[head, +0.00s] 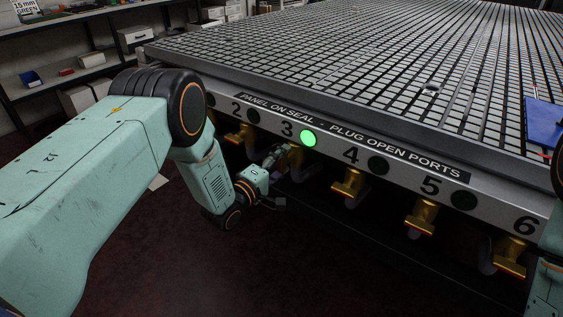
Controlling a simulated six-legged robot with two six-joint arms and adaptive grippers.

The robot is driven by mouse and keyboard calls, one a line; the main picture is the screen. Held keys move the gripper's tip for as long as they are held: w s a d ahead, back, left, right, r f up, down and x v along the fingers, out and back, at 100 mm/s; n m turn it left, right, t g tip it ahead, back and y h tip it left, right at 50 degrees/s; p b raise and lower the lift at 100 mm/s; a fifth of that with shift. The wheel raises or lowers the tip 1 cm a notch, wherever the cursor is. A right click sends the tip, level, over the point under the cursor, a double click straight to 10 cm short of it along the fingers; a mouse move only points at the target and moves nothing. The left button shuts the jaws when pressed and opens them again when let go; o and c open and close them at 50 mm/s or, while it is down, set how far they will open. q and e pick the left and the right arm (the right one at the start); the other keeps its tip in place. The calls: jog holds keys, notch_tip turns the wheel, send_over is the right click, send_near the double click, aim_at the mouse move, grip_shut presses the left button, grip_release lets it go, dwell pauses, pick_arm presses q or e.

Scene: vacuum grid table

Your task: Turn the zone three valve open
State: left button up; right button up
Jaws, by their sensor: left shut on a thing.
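The vacuum grid table (240,84) has a row of brass valves under numbered marks on its front edge. The zone three valve (297,154) sits below the number 3 and is mostly hidden by my gripper. The round lamp (308,138) beside the 3 is lit green. My left gripper (282,160) is at this valve and shut on it, small and partly dark in the picture. The handle's exact angle cannot be made out. My right gripper is not in view; only part of my right arm shows at the right edge.
Neighbouring brass valves stand at zone 2 (239,136), zone 4 (348,187), zone 5 (421,218) and zone 6 (509,256), with dark lamps. A blue object (544,122) lies on the table at right. Shelves (60,78) stand behind left. Dark floor below is clear.

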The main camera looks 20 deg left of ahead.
pick_arm(q)
jog(key=shift+n, duration=0.6)
jog(key=o, duration=1.2)
jog(key=shift+c, duration=0.2)
jog(key=shift+s, duration=0.1)
jog(key=v, duration=1.2)
